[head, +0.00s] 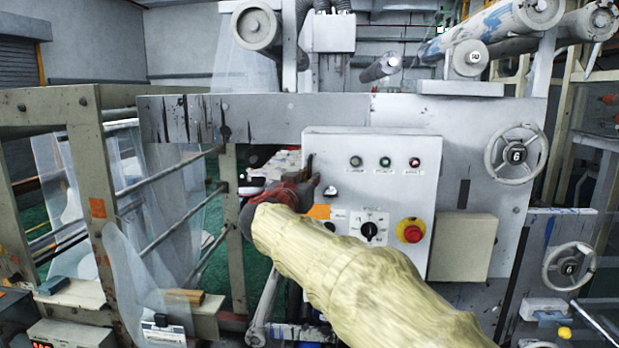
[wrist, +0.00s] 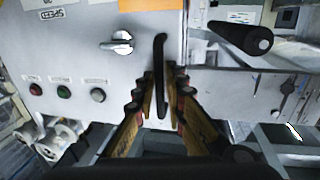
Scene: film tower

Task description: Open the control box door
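The control box (head: 380,185) is a pale grey box with its door facing me, fixed to the machine frame. A dark upright door handle (head: 310,166) stands on its left side. In the wrist view the handle (wrist: 160,70) lies between the two fingers of my gripper (wrist: 163,90). The fingers are close on both sides of it; whether they press on it I cannot tell. In the head view my gripper (head: 296,188) is at the door's left edge, and my arm hides the lower left of the box. The door looks flush with the box.
A silver key-like latch (wrist: 120,42) is beside the handle. The door carries several indicator lights (head: 385,162), a black rotary knob (head: 370,231) and a red stop button (head: 411,230). A railing (head: 95,180) stands to the left.

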